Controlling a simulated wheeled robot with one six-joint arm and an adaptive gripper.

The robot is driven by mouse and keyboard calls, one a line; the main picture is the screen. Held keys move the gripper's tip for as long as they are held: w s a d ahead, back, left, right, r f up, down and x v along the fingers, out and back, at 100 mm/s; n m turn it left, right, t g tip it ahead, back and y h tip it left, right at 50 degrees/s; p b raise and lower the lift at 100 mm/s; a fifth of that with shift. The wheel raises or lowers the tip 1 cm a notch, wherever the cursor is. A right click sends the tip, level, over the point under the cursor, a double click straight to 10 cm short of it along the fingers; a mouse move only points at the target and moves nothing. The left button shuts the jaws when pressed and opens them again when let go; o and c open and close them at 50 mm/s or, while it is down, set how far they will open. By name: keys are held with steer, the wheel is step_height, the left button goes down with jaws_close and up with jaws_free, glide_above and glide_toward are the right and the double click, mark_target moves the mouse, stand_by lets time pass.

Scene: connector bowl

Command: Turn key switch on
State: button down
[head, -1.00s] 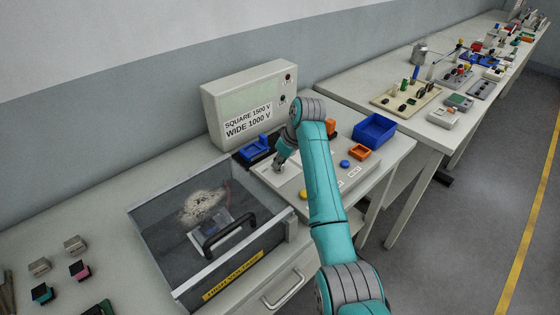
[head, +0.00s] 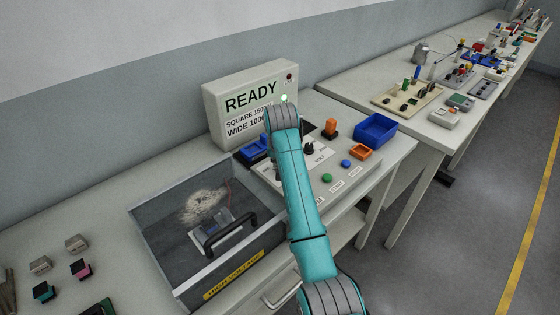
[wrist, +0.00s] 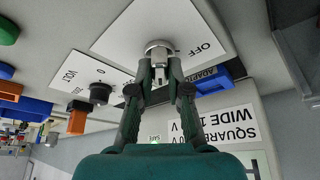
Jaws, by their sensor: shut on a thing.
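The key switch (wrist: 158,46) is a round silver lock on a white plate (wrist: 122,42), with "OFF" printed to its right in the wrist view. My gripper (wrist: 160,74) is shut on the key at the lock's centre, one dark finger on each side. The fingers cover part of the key, so its exact angle is hard to tell. In the head view my arm hides the key switch and most of the gripper. The tester display (head: 250,101) reads "READY" above the "SQUARE" and "WIDE" lines, and a green lamp (head: 284,98) glows.
A black VOLT knob (wrist: 100,93) is near the gripper. A blue ADAPTER tray (head: 254,149) lies behind the panel. Green (head: 327,178) and blue (head: 346,164) buttons are at the panel's front. A clear-lidded high-voltage box (head: 205,235) stands at the left.

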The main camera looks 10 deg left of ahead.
steer(key=shift+m+h, duration=0.3)
steer(key=shift+m, duration=0.3)
steer(key=c, duration=1.1)
jaws_free()
steer(key=v, duration=1.2)
steer(key=shift+s, duration=0.1)
